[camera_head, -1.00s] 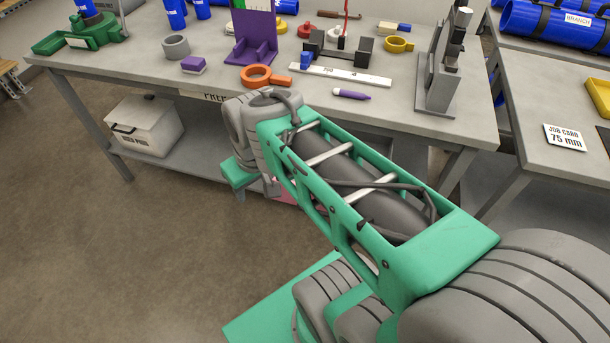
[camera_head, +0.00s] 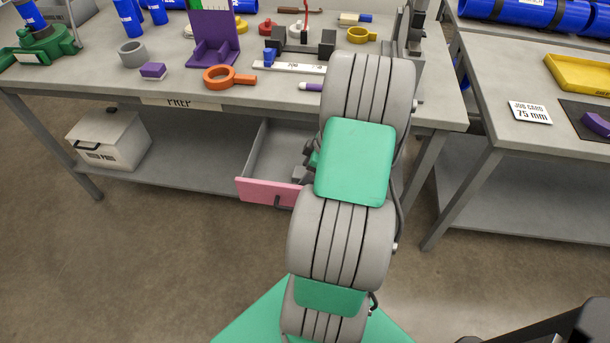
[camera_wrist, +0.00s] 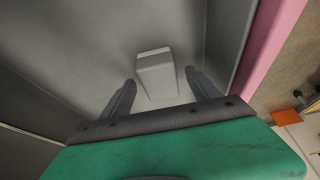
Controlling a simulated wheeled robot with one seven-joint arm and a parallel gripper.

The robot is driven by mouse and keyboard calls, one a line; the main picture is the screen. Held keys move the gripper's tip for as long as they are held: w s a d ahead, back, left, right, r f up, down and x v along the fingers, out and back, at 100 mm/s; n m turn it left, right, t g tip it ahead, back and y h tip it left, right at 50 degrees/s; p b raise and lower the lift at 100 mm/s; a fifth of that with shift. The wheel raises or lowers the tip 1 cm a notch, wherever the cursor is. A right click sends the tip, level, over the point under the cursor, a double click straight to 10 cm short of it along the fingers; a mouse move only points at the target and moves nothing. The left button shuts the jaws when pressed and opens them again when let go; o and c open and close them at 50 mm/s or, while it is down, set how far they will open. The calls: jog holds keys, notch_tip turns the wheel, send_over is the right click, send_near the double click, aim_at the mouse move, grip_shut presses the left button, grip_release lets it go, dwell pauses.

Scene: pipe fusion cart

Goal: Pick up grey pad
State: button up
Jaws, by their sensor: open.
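The grey pad (camera_wrist: 156,76) is a small light grey block in the wrist view. It lies inside an open grey drawer (camera_head: 258,150) with a pink front (camera_head: 268,193), under the prep bench. My gripper (camera_wrist: 160,90) is open, with its two dark fingers on the left and right of the pad. A gap shows between each finger and the pad; I cannot tell how far the fingertips are above it. In the head view my arm hides the pad and most of my gripper.
The drawer's walls stand close around my gripper; its pink front also shows at the right in the wrist view (camera_wrist: 268,45). Above is the bench top (camera_head: 180,92) with an orange ring (camera_head: 218,77) and a purple stand (camera_head: 213,50). A white box (camera_head: 108,142) stands on the lower shelf.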

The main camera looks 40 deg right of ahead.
jog(key=shift+w+a+f, duration=0.15)
jog(key=shift+w+f, duration=0.05)
jog(key=shift+f, duration=0.35)
jog(key=shift+c, duration=0.3)
jog(key=c, duration=1.4)
